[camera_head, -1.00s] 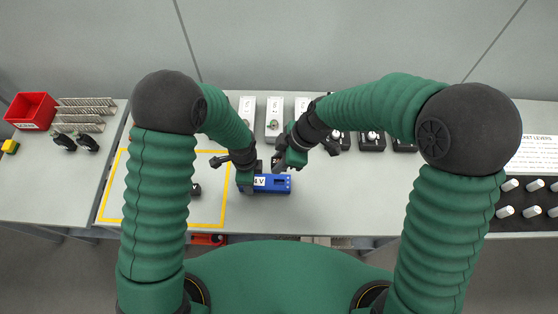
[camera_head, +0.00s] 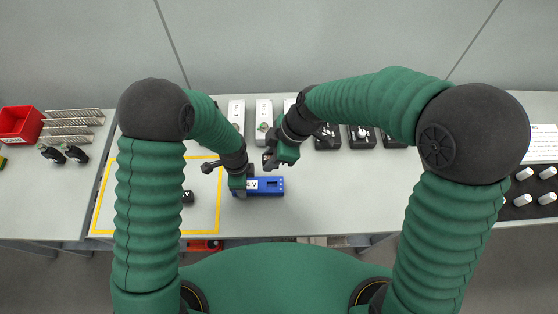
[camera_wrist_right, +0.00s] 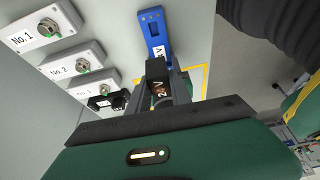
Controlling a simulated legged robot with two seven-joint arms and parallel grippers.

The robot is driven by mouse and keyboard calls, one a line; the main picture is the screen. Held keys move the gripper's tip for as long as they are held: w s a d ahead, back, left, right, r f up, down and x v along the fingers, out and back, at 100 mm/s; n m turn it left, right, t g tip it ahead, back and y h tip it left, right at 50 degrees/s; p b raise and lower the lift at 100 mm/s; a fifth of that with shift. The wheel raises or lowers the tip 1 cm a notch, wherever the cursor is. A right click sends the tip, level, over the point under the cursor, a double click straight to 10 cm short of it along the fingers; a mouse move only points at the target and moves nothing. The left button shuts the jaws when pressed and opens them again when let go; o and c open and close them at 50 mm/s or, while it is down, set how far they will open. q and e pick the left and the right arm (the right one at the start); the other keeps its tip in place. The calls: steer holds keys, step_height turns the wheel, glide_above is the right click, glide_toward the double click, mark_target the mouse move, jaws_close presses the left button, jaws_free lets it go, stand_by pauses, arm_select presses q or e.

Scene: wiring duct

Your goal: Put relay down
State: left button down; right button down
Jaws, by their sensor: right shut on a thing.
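My right gripper (camera_head: 268,160) is shut on a black relay with a white label that reads 24 V. The relay (camera_wrist_right: 160,88) shows between the fingers in the right wrist view. A blue block (camera_head: 273,186) with a 24 V label lies on the table, below and in front of the right gripper; it also shows in the wrist view (camera_wrist_right: 155,30). The relay appears apart from it. My left gripper (camera_head: 238,182) is at the left end of the blue block. Its fingers are too hidden to tell their state or whether they touch the block.
A yellow outline (camera_head: 219,208) on the table partly surrounds a small black labelled part (camera_head: 188,197). White numbered blocks (camera_head: 236,112) and black switch boxes (camera_head: 327,138) line the back. A red bin (camera_head: 18,124) stands far left. Bare table lies right of the blue block.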

arm_select(q)
steer(key=shift+a, duration=0.1)
steer(key=shift+d, duration=0.3)
arm_select(e)
steer(key=s+d+f, duration=0.3)
steer(key=d, duration=0.6)
steer(key=s+d+f, duration=0.3)
steer(key=d, duration=0.6)
arm_select(q)
steer(key=shift+a, duration=0.25)
arm_select(e)
steer(key=f, duration=0.9)
steer(key=shift+w+a+f, duration=0.15)
steer(key=shift+a+f, duration=0.1)
steer(key=shift+a, duration=0.15)
arm_select(q)
steer(key=shift+d, duration=0.15)
arm_select(e)
steer(key=shift+d+f, duration=0.2)
steer(key=shift+f, duration=0.15)
steer(key=c, duration=1.2)
jaws_free()
steer(key=shift+a, duration=0.1)
steer(key=shift+o, duration=0.2)
